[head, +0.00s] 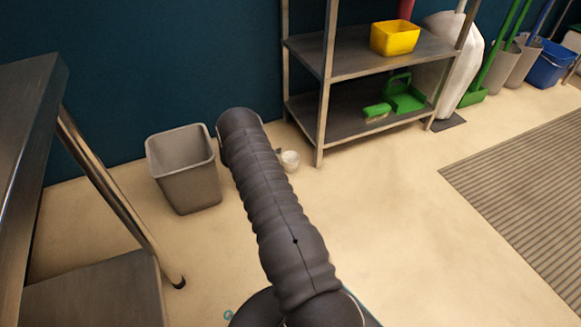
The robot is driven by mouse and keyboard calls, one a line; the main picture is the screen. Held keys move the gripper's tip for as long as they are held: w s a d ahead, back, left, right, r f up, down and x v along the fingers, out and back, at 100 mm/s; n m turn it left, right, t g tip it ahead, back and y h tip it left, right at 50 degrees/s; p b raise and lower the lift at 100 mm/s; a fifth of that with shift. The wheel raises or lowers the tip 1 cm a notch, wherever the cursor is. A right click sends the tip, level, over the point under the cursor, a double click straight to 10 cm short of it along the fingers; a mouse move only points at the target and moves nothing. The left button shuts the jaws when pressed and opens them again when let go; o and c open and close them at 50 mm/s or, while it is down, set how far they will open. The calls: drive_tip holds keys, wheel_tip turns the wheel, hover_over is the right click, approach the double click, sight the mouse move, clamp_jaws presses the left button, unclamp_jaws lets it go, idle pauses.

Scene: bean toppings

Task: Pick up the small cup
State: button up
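A small white cup (290,161) lies on the beige floor near the front left leg of the metal shelf, just right of my dark ribbed arm. Part of the cup's left side is close to the arm's outline, and I cannot tell whether it is upright or tilted. My arm reaches up the middle of the head view, ending left of and beyond the cup. My gripper does not show in this view.
A grey bin (184,190) stands left of my arm. A metal shelf (360,58) holds a yellow container (395,38) and a green dustpan (405,98). A steel table (28,110) is at the left. The floor (400,215) right of my arm is clear up to a ribbed mat (530,190).

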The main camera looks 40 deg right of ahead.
drive_tip(key=g+h, duration=0.1)
drive_tip(key=g, duration=0.1)
approach(296, 156)
drive_tip(key=shift+a+r+m+b, duration=0.2)
drive_tip(key=shift+m+b, duration=0.1)
drive_tip(key=shift+m, duration=0.2)
drive_tip(key=x, duration=0.3)
drive_tip(key=b+x, duration=0.1)
drive_tip(key=x, duration=0.1)
drive_tip(key=shift+d+f, duration=0.25)
drive_tip(key=shift+f, duration=0.2)
drive_tip(key=shift+d+f, duration=0.2)
drive_tip(key=shift+d, duration=0.45)
drive_tip(key=shift+c, duration=0.3)
drive_tip(key=c, duration=0.6)
